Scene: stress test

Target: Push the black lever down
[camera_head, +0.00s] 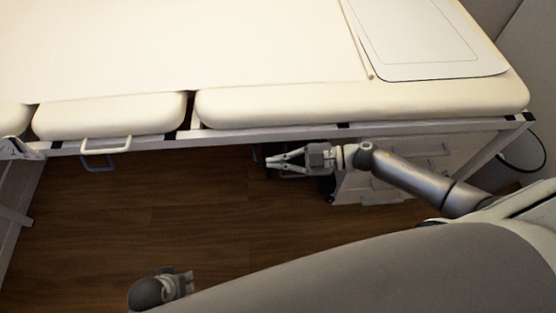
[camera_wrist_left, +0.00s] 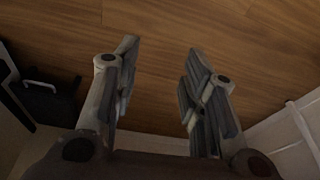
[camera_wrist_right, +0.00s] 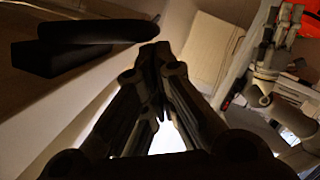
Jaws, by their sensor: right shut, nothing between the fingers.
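A black lever (camera_wrist_right: 92,32) shows as dark bars at the upper left of the right wrist view. My right gripper (camera_wrist_right: 155,52) is shut and empty, its tips near the lever's right end. Whether they touch it is unclear. In the head view my right gripper (camera_head: 271,161) is under the front edge of the bed, pointing left; dark parts beside it are too small to identify. My left gripper (camera_wrist_left: 162,50) is open and empty above the wooden floor, away from the lever. It shows partly at the bottom left of the head view (camera_head: 183,281).
A padded cream bed (camera_head: 250,104) on a metal frame spans the head view. A white drawer unit (camera_head: 375,184) stands beneath it on the right. Grey handles (camera_head: 106,147) hang below its left front edge. The wooden floor (camera_head: 100,220) is open at left.

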